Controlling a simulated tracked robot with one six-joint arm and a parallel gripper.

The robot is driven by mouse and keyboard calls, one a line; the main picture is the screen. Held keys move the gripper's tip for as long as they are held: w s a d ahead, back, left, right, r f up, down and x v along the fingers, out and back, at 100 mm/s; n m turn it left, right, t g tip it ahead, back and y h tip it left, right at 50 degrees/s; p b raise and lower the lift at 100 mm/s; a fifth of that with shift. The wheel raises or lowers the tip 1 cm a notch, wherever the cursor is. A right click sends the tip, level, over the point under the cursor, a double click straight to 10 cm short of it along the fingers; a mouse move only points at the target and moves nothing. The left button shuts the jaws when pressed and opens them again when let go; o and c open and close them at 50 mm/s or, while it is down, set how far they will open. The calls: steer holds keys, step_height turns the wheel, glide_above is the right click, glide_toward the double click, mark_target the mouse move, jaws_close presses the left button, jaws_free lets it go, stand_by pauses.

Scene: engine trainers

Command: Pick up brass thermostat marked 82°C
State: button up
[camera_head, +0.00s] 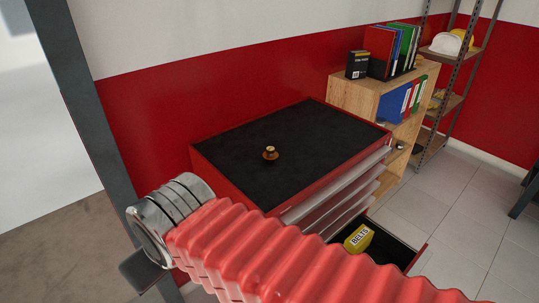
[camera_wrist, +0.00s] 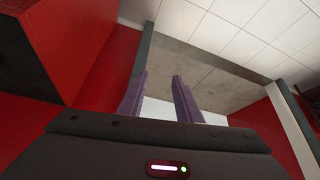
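A small brass thermostat (camera_head: 270,153) stands upright on the black top of a red tool cabinet (camera_head: 230,165) in the head view. Its marking is too small to read. My gripper (camera_wrist: 159,84) shows in the wrist view with its two purple fingers apart and nothing between them. The thermostat is not in the wrist view. In the head view my red-sleeved arm crosses the foreground, and its metal end is in front of and left of the cabinet, apart from the thermostat.
An open lower drawer holds a yellow item labelled BELTS (camera_head: 358,238). A wooden shelf (camera_head: 352,95) with binders and a black box (camera_head: 358,64) stands behind the cabinet. A grey post (camera_head: 80,100) rises at left. The cabinet top around the thermostat is clear.

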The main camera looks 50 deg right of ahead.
steer(key=shift+o, duration=0.4)
steer(key=o, duration=0.3)
steer(key=shift+w+d+m, duration=0.1)
steer(key=shift+m, duration=0.2)
steer(key=shift+w+d+f+m, duration=0.1)
steer(key=shift+w+d+m, duration=0.05)
steer(key=shift+m, duration=0.15)
steer(key=w+d+m+t+y, duration=0.1)
steer(key=w+d+m, duration=0.2)
steer(key=d+m, duration=0.4)
steer(key=w+d+f+m+t+y, duration=0.1)
steer(key=w+d+m, duration=0.2)
steer(key=d+m, duration=0.35)
steer(key=w+d+m+t+y, duration=0.1)
steer(key=w+d+m, duration=0.2)
steer(key=d+m, duration=0.45)
steer(key=s+d+m+t+h, duration=0.1)
steer(key=s+d+m+h, duration=0.1)
steer(key=d+m, duration=0.3)
steer(key=s+d+m+t+h, duration=0.1)
steer(key=d+m, duration=0.5)
steer(key=d, duration=0.6)
steer(key=s+d+f+m+t+h, duration=0.1)
steer(key=s+d+m+h, duration=0.1)
steer(key=s+d+m, duration=0.3)
steer(key=shift+s+d+t+h, duration=0.2)
steer(key=shift+d, duration=0.85)
steer(key=shift+s+d+t+h, duration=0.15)
steer(key=shift+d+t+h, duration=0.05)
steer(key=shift+d, duration=0.8)
